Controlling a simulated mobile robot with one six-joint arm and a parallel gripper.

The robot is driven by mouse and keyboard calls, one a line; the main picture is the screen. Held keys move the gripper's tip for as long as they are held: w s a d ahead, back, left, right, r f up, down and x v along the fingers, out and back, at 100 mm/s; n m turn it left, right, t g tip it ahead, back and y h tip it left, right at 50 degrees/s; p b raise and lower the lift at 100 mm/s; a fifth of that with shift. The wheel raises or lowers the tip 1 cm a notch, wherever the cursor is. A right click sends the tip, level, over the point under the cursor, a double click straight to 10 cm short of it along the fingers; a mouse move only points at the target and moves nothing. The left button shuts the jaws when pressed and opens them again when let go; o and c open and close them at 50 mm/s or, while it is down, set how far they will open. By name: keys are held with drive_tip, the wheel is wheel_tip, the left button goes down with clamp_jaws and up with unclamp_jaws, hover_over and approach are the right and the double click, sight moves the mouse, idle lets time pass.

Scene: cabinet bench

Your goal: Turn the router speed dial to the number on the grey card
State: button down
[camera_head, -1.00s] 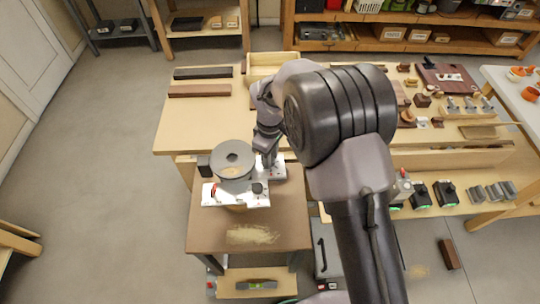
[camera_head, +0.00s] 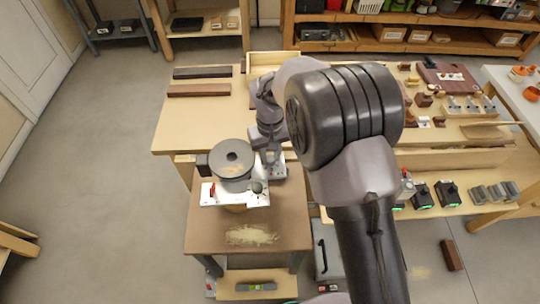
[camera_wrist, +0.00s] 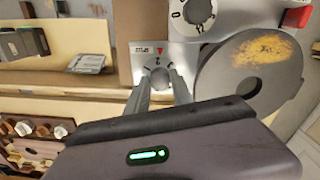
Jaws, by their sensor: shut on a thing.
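The router is a grey round body (camera_head: 232,158) on a white plate (camera_head: 235,199) at the near bench; its dusty round top also shows in the wrist view (camera_wrist: 225,80). My gripper (camera_wrist: 160,88) is shut on a small round grey dial (camera_wrist: 158,77), one finger on each side. My gripper also shows in the head view (camera_head: 271,163), right of the router body. A red triangle and a small label sit just above the held dial.
A red switch (camera_wrist: 297,17) stands on the white plate. Sawdust (camera_head: 251,236) lies on the brown bench top (camera_head: 205,230). Two dark strips lie on the pale table (camera_head: 190,130) behind. Black boxes (camera_head: 420,195) stand on the shelf at the right.

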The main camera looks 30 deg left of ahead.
drive_tip(key=shift+m, duration=0.6)
drive_tip(key=c, duration=1.1)
unclamp_jaws()
